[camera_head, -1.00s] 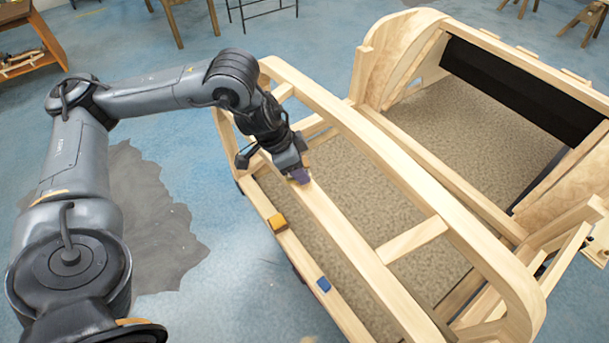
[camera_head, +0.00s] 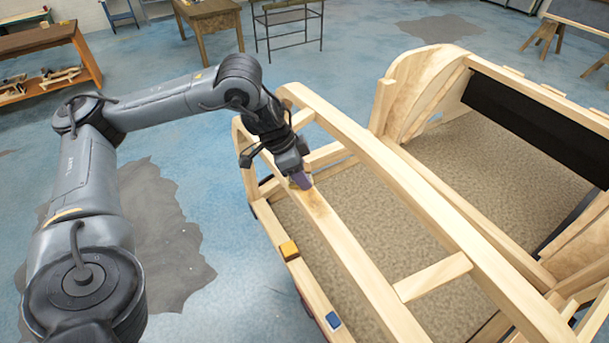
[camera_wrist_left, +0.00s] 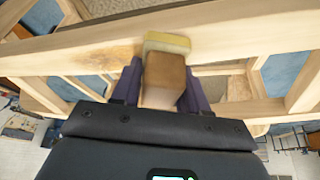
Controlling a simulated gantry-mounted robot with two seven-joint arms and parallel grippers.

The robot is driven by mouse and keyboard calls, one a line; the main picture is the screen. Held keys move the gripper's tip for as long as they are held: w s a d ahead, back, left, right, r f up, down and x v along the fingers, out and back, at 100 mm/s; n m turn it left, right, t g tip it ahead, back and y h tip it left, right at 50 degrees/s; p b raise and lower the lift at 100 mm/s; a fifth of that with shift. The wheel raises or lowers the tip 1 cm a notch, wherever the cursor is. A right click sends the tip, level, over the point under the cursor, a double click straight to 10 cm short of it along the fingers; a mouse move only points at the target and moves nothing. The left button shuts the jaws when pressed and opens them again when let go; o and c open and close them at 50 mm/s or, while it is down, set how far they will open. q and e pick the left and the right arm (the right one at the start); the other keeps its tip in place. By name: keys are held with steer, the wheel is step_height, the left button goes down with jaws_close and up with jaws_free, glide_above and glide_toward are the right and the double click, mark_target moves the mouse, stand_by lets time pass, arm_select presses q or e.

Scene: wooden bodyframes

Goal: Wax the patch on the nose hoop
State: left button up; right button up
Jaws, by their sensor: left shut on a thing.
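The nose hoop (camera_head: 352,255) is a pale wooden rail of the bodyframe. It also crosses the wrist view (camera_wrist_left: 255,28). A darker brownish patch (camera_head: 318,207) marks its top face just in front of my left gripper; it also shows in the left wrist view (camera_wrist_left: 112,54). My left gripper (camera_head: 301,181) is shut on a brown block (camera_wrist_left: 164,78) with a yellowish pad (camera_wrist_left: 167,42) on its far end. The pad is at the hoop beside the patch; I cannot tell whether it touches. My right gripper is out of view.
A yellow-orange block (camera_head: 289,250) and a small blue block (camera_head: 333,320) sit on the lower outer rail. A crosspiece (camera_head: 432,276) joins the hoop to the inner rail. Open blue floor (camera_head: 235,305) lies left of the frame.

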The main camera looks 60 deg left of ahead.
mark_target(332, 213)
arm_select(q)
steer(key=shift+d, duration=0.9)
steer(key=shift+d+p, duration=0.9)
steer(key=shift+d, duration=1)
steer(key=shift+w+d+p, duration=0.1)
steer(key=shift+d+p, duration=1.1)
steer(key=shift+d, duration=1.4)
steer(key=shift+d+r+p, duration=0.25)
steer(key=shift+r+p, duration=0.05)
steer(key=shift+p, duration=0.05)
step_height(332, 213, up, 3)
steer(key=shift+a+r+p, duration=0.1)
steer(key=shift+p, duration=1.1)
step_height(332, 213, up, 2)
steer(key=shift+p, duration=1.1)
step_height(332, 213, up, 2)
steer(key=shift+r+p, duration=0.15)
steer(key=shift+p, duration=0.3)
